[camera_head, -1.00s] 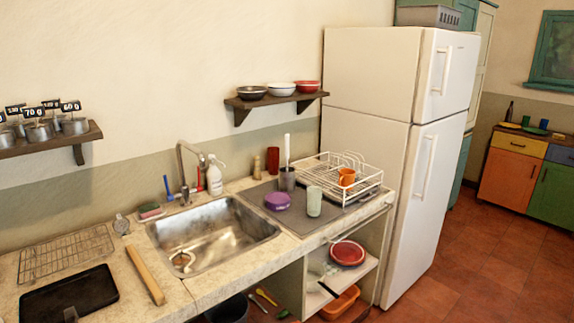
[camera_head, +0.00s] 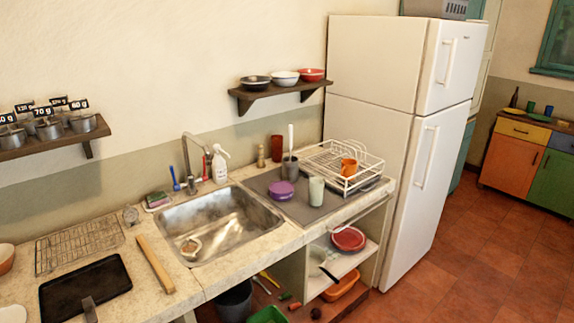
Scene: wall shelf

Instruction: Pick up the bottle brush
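I cannot tell for sure which item is the bottle brush. A slim white stick (camera_head: 291,136) stands upright in a dark grey cup (camera_head: 290,170) on the grey mat right of the sink; its lower end is hidden in the cup. A blue brush-like tool (camera_head: 175,179) stands behind the sink (camera_head: 222,222), left of the tap (camera_head: 187,160); its head is too small to make out. Neither of my grippers is in view, and nothing is seen touching these items.
A purple bowl (camera_head: 282,191), a pale green cup (camera_head: 316,190) and a white dish rack (camera_head: 345,162) with an orange mug (camera_head: 348,167) crowd the mat. A soap bottle (camera_head: 220,163) stands by the tap. A wall shelf (camera_head: 280,97) hangs above; the fridge (camera_head: 400,120) bounds the right.

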